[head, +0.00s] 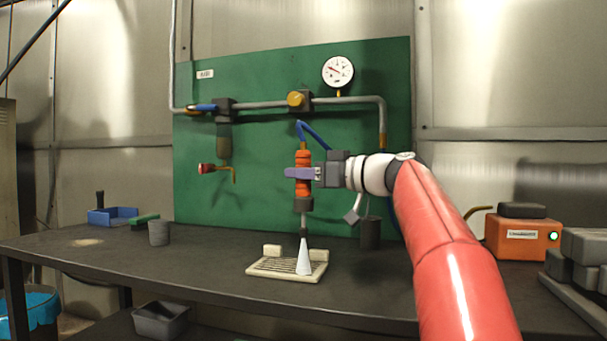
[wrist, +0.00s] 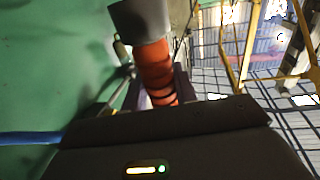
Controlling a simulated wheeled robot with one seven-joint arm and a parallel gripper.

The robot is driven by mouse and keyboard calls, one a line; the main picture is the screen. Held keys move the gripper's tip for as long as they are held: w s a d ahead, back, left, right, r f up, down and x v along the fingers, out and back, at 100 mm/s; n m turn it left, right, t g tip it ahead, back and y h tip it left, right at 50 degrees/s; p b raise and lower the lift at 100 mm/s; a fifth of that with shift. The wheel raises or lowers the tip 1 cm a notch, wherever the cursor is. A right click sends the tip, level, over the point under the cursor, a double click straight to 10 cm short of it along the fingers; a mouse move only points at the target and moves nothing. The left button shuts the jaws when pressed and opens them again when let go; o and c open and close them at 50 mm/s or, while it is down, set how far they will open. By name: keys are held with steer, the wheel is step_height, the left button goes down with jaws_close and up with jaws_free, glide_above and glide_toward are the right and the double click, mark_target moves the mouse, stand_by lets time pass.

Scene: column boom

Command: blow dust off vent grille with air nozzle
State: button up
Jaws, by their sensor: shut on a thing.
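My gripper (head: 301,173) is shut on the orange ribbed grip of the air nozzle (head: 303,160). The nozzle hangs upright, tip down, with a blue hose at its top. In the wrist view the orange grip (wrist: 156,68) sits between my dark fingers. The cream slatted vent grille (head: 270,268) lies flat on the dark bench, under the nozzle. A pale cone (head: 304,260), which looks like an air jet, widens from the nozzle tip down to the grille's right part and covers some slats. I cannot make out dust on the grille.
Behind stands a green panel (head: 255,140) with pipes, valves and a gauge (head: 338,71). On the dark bench (head: 200,262) are a grey cup (head: 159,233), a blue tray (head: 113,216) and an orange box (head: 522,237). A tan patch (head: 88,242) marks the left side.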

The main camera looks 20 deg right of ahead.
steer(key=shift+w+d+r, duration=0.1)
stand_by(0.4)
steer(key=shift+w+d+p, duration=0.55)
steer(key=shift+w+p, duration=0.05)
steer(key=shift+w, duration=0.1)
steer(key=shift+w+d+p, duration=0.5)
steer(key=shift+w+p, duration=0.05)
steer(key=shift+w, duration=0.15)
steer(key=shift+a, duration=0.1)
steer(key=shift+s+a+x, duration=0.15)
steer(key=shift+x, duration=0.95)
steer(key=shift+s+a+x, duration=0.15)
steer(key=shift+a+x, duration=0.05)
steer(key=shift+x, duration=0.85)
steer(key=shift+w+a, duration=0.1)
steer(key=shift+s+a+p+x, duration=0.1)
steer(key=shift+p+x, duration=0.1)
steer(key=shift+x, duration=0.5)
steer(key=shift+s+a+p+x, duration=0.1)
steer(key=shift+a+p+x, duration=0.1)
steer(key=shift+x, duration=0.45)
steer(key=shift+s+a+p+x, duration=0.1)
steer(key=shift+p+x, duration=0.1)
steer(key=shift+x, duration=0.5)
